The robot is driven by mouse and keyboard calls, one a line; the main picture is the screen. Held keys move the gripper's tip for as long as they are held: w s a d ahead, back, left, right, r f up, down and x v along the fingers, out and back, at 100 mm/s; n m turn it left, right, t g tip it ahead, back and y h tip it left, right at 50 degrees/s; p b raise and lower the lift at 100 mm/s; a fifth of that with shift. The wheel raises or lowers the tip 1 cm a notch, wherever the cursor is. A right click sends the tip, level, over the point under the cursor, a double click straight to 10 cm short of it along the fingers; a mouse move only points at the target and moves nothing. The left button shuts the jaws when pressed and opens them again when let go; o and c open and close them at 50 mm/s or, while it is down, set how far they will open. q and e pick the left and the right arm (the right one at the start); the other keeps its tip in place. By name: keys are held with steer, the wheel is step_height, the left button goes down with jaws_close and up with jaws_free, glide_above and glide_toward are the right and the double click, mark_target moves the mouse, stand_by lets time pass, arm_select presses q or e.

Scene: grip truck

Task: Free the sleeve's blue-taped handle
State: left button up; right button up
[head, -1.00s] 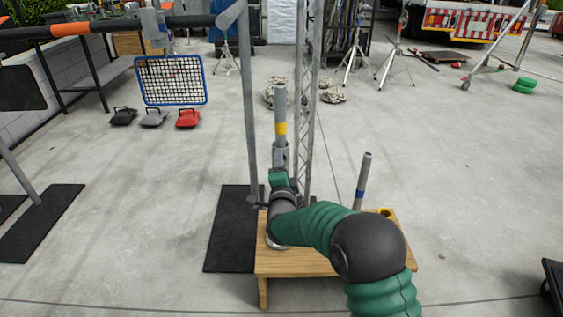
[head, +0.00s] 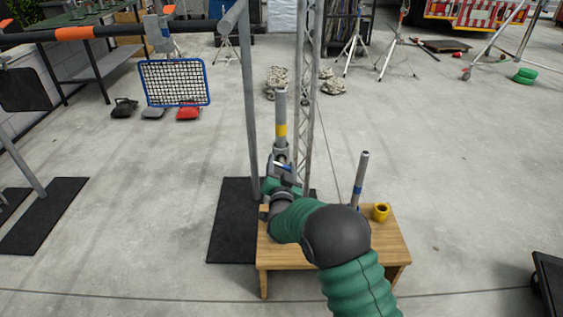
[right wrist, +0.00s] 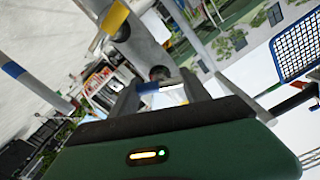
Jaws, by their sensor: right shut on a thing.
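A grey post with a yellow band (head: 281,130) stands at the bench's far left, with a grey sleeve (head: 282,152) around its lower part. The sleeve's blue-taped handle (head: 286,166) sticks out at the gripper, and its blue tape shows in the right wrist view (right wrist: 148,87). My right gripper (head: 281,170) is shut on this handle; its two fingers (right wrist: 160,92) lie either side of it in the right wrist view. The wrist and fingers hide part of the sleeve's lower end. My left gripper is not in view.
A wooden bench (head: 335,255) carries a shorter post with a blue band (head: 359,185) and a yellow cup-like ring (head: 381,212). An upright grey pole (head: 249,110) and a lattice truss (head: 308,100) stand close behind the sleeve. Open concrete lies to the right.

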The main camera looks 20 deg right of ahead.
steer(key=shift+s+a+f+n, duration=0.15)
steer(key=shift+f+n, duration=0.25)
steer(key=shift+n, duration=0.2)
steer(key=shift+f, duration=0.1)
steer(key=o, duration=1.2)
steer(key=shift+o, duration=0.9)
steer(key=shift+p, duration=0.3)
steer(key=shift+r, duration=0.25)
steer(key=p+v, duration=0.3)
steer(key=v, duration=1.3)
steer(key=shift+s+p, duration=0.25)
steer(key=shift+p, duration=0.1)
